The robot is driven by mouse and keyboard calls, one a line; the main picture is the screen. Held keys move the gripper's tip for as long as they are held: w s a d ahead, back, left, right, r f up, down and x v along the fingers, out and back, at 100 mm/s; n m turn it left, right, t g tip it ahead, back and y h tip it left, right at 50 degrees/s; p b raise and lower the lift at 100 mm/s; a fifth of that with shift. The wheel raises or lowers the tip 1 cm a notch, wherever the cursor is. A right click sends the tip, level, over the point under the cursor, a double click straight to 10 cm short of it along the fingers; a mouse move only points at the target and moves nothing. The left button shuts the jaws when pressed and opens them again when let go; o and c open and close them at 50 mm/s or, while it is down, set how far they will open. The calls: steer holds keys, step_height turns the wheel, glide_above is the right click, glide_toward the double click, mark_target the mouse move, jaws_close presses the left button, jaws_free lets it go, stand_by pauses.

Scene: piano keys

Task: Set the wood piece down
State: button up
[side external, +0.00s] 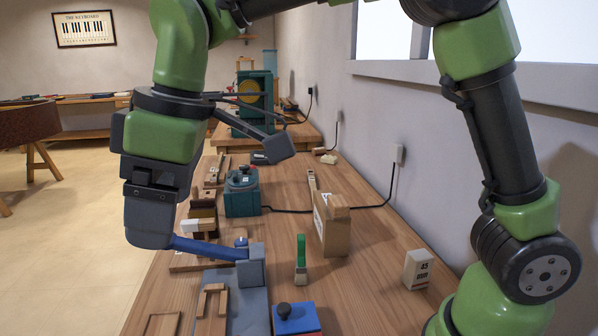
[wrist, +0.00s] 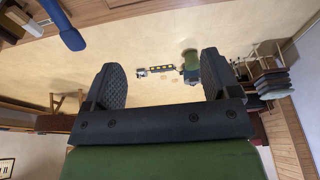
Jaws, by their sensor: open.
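My gripper (side external: 150,238) hangs over the left edge of the bench. The wrist view (wrist: 165,82) shows its two dark fingers wide apart with nothing between them, only floor in the distance behind. A light wood piece (side external: 208,312) with a small crossbar lies on the grey mat (side external: 250,312) at the front of the bench. Other wooden parts lie near it, so I cannot tell for certain which one is the task's. My gripper is above and to the left of that piece, apart from it.
A green-handled brush (side external: 300,258), a blue box (side external: 297,320), a cardboard box (side external: 331,230) and a teal device (side external: 242,193) stand on the bench.

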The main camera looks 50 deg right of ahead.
steer(key=s+d+r+m+t, duration=0.1)
steer(key=s+d+r+m, duration=0.15)
steer(key=s+d, duration=0.2)
steer(key=s+d+r+m+t, duration=0.1)
steer(key=s+d+r+m, duration=0.1)
steer(key=s+d+m, duration=0.3)
steer(key=s+d+f+m+t, duration=0.2)
steer(key=s+d+m+t, duration=0.1)
steer(key=s+d+m, duration=0.3)
steer(key=shift+s+d+f, duration=0.15)
steer(key=shift+s+f, duration=0.2)
steer(key=shift+f, duration=0.05)
